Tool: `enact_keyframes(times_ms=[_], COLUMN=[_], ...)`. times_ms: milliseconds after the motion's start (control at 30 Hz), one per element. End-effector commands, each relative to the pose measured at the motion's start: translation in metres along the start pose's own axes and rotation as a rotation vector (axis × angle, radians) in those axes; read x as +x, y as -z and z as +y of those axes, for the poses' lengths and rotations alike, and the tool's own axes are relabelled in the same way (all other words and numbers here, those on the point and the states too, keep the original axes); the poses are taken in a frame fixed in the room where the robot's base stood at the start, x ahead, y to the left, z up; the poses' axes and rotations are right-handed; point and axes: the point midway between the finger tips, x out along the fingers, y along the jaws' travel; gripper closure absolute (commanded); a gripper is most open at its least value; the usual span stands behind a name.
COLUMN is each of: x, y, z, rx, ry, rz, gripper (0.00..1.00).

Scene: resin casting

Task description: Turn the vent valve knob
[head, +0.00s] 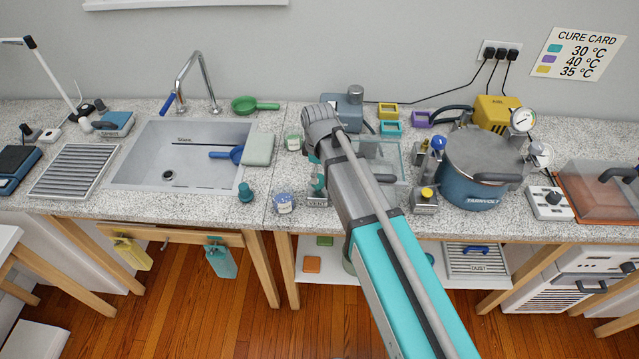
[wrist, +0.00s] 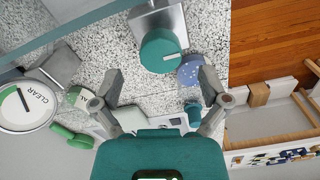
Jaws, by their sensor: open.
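The vent valve knob (wrist: 160,52) is a round teal knob with a white pointer line, mounted on a metal block (wrist: 163,20), at the top middle of the wrist view. The knob (head: 318,182) also shows in the head view, above a plate lettered VENT (head: 317,202), just left of my arm. My gripper (wrist: 161,75) is open and empty. Its two fingers are spread wide, and the knob shows centred between and just beyond their tips. I see no contact. In the head view my arm hides most of the gripper.
A round CLEAR dial (wrist: 25,105) is at the wrist view's left. A blue-lidded jar (head: 283,203) stands close by the knob. A clear box (head: 388,155) is behind my arm. The blue pressure pot (head: 470,185) is to the right, the sink (head: 180,150) to the left.

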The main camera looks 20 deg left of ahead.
Motion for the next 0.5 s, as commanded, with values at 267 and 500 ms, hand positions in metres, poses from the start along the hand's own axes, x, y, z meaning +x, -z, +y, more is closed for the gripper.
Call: enact_keyframes(times_ms=[267,500], x=[0.024,0.033], y=[0.000,0.000], z=[0.000,0.000], rx=[0.000,0.000], ry=[0.000,0.000], rz=[0.000,0.000], gripper=[0.05,0.05])
